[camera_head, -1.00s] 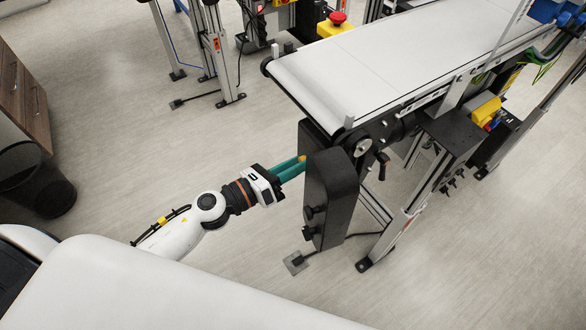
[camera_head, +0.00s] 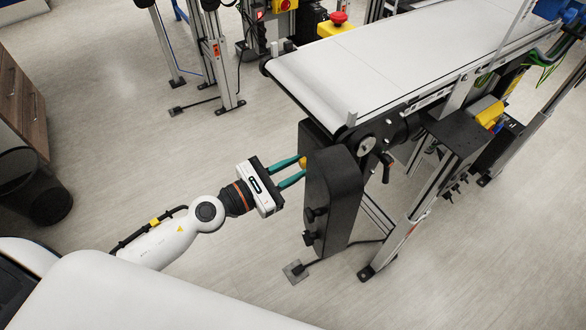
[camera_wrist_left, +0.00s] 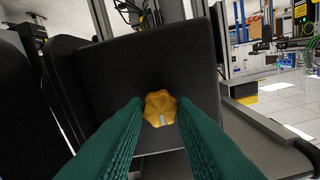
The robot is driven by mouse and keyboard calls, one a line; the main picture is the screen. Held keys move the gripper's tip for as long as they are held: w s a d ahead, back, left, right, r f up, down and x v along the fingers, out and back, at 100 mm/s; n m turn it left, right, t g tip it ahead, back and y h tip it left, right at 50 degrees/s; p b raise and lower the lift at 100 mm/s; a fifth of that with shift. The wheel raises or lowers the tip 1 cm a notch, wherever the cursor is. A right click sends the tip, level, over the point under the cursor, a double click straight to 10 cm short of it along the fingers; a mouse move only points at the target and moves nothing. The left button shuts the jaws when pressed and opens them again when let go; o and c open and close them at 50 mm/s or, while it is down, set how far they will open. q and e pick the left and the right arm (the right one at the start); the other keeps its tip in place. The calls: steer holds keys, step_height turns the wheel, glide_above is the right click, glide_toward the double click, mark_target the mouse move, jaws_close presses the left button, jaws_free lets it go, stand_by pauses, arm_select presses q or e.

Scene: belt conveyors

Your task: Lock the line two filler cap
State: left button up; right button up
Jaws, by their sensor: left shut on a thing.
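The yellow filler cap (camera_wrist_left: 160,103) is a lobed knob with a pale mark near its lower edge. It sits on the flat face of a black housing (camera_wrist_left: 135,70) at the end of the conveyor. In the head view only a small part of the cap (camera_head: 303,162) shows, beside the upper left of the black housing (camera_head: 334,195). My left gripper (camera_head: 301,168) reaches in from the left with green fingers. In the left wrist view its fingertips (camera_wrist_left: 160,110) are on either side of the cap, shut on it. My right gripper is in neither view.
The white conveyor belt (camera_head: 400,55) runs from above the housing to the upper right. A red emergency button on a yellow box (camera_head: 336,22) stands beyond it. A dark bin (camera_head: 35,185) is at the left. Open floor lies left of the housing.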

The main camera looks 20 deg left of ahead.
arm_select(q)
steer(key=shift+f+m, duration=0.15)
steer(key=shift+m, duration=0.15)
stand_by(0.4)
steer(key=o, duration=1)
step_height(320, 180, up, 10)
steer(key=p, duration=0.9)
